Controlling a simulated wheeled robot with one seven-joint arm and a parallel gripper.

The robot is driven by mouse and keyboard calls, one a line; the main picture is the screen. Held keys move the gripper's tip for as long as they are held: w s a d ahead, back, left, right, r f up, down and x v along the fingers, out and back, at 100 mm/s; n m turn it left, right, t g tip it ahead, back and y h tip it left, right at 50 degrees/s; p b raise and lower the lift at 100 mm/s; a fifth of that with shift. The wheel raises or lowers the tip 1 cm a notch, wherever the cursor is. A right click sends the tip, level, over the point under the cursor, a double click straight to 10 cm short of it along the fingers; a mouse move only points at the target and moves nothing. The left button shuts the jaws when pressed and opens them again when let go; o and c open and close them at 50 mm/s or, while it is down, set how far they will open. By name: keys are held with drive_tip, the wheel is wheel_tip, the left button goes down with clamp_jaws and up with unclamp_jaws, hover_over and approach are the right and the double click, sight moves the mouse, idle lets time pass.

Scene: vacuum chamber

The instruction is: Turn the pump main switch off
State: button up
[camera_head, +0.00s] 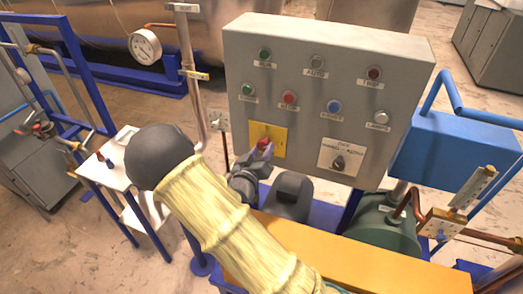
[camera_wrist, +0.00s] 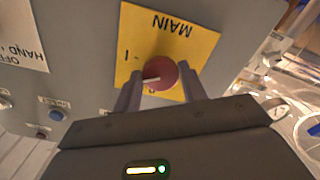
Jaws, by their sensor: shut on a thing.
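The pump main switch is a round red knob (camera_wrist: 158,72) on a yellow plate (camera_wrist: 192,42) marked MAIN, which appears upside down in the wrist view. Its white pointer line lies nearly level, pointing left and slightly down in that view. An "I" mark shows left of the knob; another mark below it is partly hidden. My gripper (camera_wrist: 161,86) is shut on the knob, one finger on each side. In the head view my gripper (camera_head: 263,152) reaches the yellow plate (camera_head: 281,137) and largely covers the knob.
The grey control panel (camera_head: 415,52) carries several coloured buttons and lamps. A black selector knob (camera_head: 339,162) sits on a white plate right of the main switch. A blue box (camera_head: 450,150) stands at right. A pressure gauge (camera_head: 145,45) and pipes are at upper left.

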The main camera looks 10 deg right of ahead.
drive_tip(key=n+p, duration=0.2)
drive_tip(key=n, duration=0.4)
drive_tip(key=shift+r, duration=0.1)
drive_tip(key=n+p, duration=0.1)
drive_tip(key=n, duration=0.5)
drive_tip(key=shift+p, duration=0.3)
drive_tip(key=o, duration=1)
drive_tip(key=shift+c, duration=0.2)
drive_tip(key=shift+s, duration=0.1)
drive_tip(key=b+v, duration=0.5)
drive_tip(key=v, duration=1.2)
drive_tip(key=shift+b, duration=0.4)
drive_tip(key=shift+s+a, duration=0.15)
